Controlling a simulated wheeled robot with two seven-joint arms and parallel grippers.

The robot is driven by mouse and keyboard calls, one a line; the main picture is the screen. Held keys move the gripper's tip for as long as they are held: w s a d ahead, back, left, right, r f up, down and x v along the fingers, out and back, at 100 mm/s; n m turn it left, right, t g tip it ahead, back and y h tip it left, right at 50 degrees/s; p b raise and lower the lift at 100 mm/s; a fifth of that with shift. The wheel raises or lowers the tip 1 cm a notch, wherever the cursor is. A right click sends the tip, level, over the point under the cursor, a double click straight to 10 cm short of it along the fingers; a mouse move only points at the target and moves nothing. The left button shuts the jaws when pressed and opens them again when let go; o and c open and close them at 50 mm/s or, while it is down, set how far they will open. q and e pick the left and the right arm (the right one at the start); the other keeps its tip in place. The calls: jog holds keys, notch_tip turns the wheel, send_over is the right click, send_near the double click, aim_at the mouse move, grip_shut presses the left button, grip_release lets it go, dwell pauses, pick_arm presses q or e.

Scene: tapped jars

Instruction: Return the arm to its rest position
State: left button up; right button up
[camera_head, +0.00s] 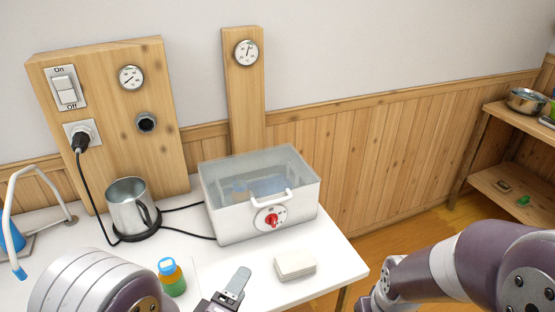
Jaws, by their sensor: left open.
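My left arm (100,285) comes in from the lower left. My left gripper (232,290) is at the bottom edge, low over the front of the white table, and is open with nothing seen in it. Only part of it shows; the rest is cut off by the frame. My right arm (470,265) crosses the lower right corner beyond the table's right edge. Its gripper is not in view.
A white block (294,264) lies right of the gripper. Behind are a lidded box with red knob (258,195), a metal mug (131,207) and cables. A shelf (515,180) stands far right.

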pick_arm(q)
jog(key=w+a+f+m+g+y, duration=0.2)
jog(key=a+f+m+g+y, duration=0.15)
jog(key=a+m+g, duration=0.25)
jog(key=s+a+r+m+g+y, duration=0.2)
jog(key=s+a+m+g, duration=0.3)
jog(key=s+g, duration=0.1)
jog(key=s+f+m+g+b, duration=0.15)
jog(key=s+f+b, duration=0.25)
jog(key=f+b, duration=0.75)
notch_tip(320, 180, up, 20)
jog(key=p, duration=2.1)
jog(key=shift+w+d, duration=0.25)
jog(key=shift+d, duration=0.1)
jog(key=shift+r+n, duration=0.15)
jog(key=shift+n, duration=0.1)
